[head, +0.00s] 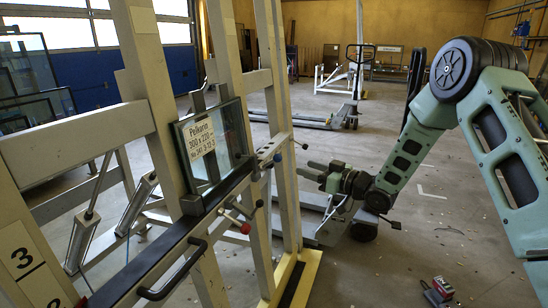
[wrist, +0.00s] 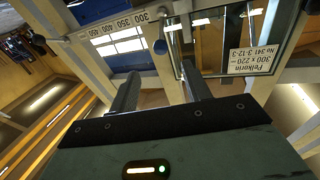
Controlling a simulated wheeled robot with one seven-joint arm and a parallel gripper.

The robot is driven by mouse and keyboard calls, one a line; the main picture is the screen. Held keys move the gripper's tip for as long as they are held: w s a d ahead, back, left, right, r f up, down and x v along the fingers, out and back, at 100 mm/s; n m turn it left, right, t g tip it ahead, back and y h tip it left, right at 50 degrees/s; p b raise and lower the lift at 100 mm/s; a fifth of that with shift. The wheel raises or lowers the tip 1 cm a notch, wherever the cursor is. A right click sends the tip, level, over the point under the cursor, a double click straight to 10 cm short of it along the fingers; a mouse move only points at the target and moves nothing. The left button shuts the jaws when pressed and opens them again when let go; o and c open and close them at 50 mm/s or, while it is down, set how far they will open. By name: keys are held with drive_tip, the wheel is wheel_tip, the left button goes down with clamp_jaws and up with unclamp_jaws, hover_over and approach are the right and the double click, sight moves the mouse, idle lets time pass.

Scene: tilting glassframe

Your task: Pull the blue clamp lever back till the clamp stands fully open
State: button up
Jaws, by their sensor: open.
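The glass pane (head: 236,130) with a paper label (head: 199,138) leans on the pale frame (head: 142,60). Red-knobbed (head: 245,228) and black-knobbed (head: 259,203) levers stick out below the rail. A black handle (head: 170,278) is nearer. A pallet truck (head: 325,118) stands behind. Floor at right is mostly clear.

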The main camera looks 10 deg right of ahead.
sight(274, 158)
drive_tip(key=p+x, duration=0.1)
drive_tip(key=x, duration=1.2)
drive_tip(key=shift+w+a, duration=0.2)
drive_tip(key=shift+a, duration=0.1)
clamp_jaws()
